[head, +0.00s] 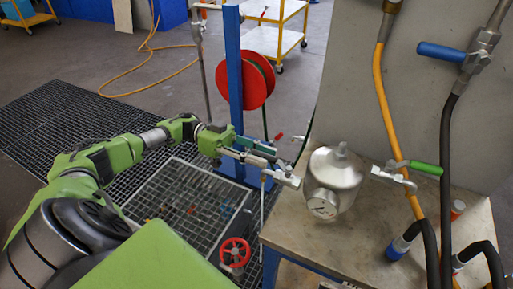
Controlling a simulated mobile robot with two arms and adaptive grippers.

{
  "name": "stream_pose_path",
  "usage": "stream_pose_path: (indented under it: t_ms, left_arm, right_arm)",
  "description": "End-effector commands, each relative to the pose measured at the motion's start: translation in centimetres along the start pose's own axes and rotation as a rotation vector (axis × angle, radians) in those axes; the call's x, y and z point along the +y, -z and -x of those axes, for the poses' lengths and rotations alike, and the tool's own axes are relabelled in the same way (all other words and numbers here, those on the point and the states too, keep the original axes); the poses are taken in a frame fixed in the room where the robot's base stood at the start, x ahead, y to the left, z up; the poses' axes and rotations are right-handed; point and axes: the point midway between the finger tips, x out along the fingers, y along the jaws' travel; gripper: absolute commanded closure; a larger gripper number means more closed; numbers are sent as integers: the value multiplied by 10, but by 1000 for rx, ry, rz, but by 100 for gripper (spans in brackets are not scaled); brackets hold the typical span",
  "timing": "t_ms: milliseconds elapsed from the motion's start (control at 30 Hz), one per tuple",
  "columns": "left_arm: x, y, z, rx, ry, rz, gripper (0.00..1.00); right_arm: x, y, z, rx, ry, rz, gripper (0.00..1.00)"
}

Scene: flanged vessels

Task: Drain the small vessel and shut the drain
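The small vessel (337,168) is a shiny metal pot with a domed lid, upright on the bench, with a round gauge (322,205) on its front. A small valve fitting (287,179) sticks out from its left side. A valve with a green lever (425,168) stands to its right. My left gripper (268,157) reaches in from the left, just above and beside the left fitting. A teal piece lies along its fingers, and I cannot tell whether it is a finger or a lever. Any contact with the fitting is unclear. My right gripper is out of view.
The bench (384,209) carries the vessel in front of a grey panel (345,80) with hoses and a blue-handled valve (441,51). A blue post (233,75) with a red hose reel (258,80) stands behind my gripper. A red handwheel (235,252) sits below, beside the floor grating (165,205).

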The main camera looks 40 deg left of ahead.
Motion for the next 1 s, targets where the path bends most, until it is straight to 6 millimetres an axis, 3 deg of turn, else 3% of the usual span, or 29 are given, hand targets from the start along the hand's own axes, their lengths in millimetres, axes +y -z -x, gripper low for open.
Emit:
stream_pose_path:
  t_ms: [167, 633, 1000]
  left_arm:
    - [-1, 0, 17, -1, 4, 0, 69]
    - [-2, 1, 94, 2, 4, -2, 69]
    - [-1, 0, 117, 0, 1, -1, 69]
  right_arm:
    - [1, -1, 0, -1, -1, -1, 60]
    - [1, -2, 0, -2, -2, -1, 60]
    - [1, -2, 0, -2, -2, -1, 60]
